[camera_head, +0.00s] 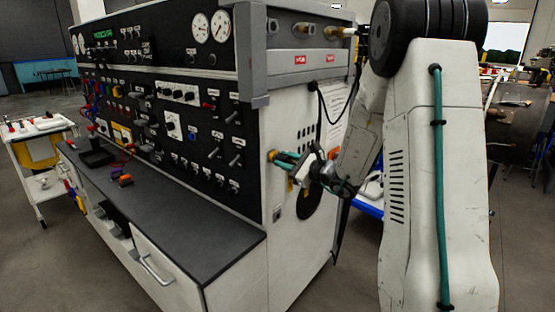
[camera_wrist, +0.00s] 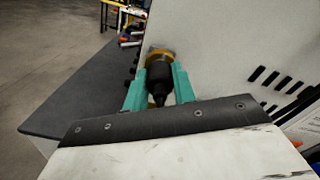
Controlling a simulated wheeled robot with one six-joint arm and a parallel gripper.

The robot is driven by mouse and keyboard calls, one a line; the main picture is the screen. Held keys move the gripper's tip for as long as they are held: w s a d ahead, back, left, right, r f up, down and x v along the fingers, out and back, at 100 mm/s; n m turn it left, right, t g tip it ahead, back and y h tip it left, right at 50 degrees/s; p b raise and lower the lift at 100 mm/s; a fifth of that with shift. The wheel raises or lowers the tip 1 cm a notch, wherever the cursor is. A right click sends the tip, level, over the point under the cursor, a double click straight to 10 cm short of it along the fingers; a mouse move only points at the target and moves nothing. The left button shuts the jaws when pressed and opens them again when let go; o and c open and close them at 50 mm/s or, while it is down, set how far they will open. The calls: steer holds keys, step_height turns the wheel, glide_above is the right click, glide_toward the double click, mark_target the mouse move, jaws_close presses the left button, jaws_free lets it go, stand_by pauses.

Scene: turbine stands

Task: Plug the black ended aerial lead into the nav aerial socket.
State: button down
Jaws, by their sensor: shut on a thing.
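In the wrist view my gripper (camera_wrist: 160,82) has its two teal fingers closed around a black plug end (camera_wrist: 159,78), with the narrow tail toward me. The plug's far end meets a yellow-brass round fitting (camera_wrist: 158,53) on the pale side panel of the stand. I cannot tell how deep the plug sits in it. In the head view my gripper (camera_head: 283,158) is at that side panel, with the brass fitting (camera_head: 271,155) just beyond the fingertips. The plug is hidden there by the fingers. No label naming the socket is readable.
The stand's side panel (camera_head: 281,252) has vent slots and a dark round opening (camera_head: 308,200) near my wrist. A dark worktop (camera_head: 190,215) runs along the stand's front, with small parts on it. A white cart (camera_head: 42,130) stands at left. Open floor lies left of the stand.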

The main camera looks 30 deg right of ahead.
steer(key=shift+s+d, duration=0.25)
steer(key=shift+s, duration=0.45)
steer(key=shift+v, duration=1.35)
step_height(320, 180, up, 38)
glide_above(288, 161)
steer(key=s, duration=0.3)
steer(key=shift+w+d, duration=0.2)
steer(key=shift+d, duration=0.1)
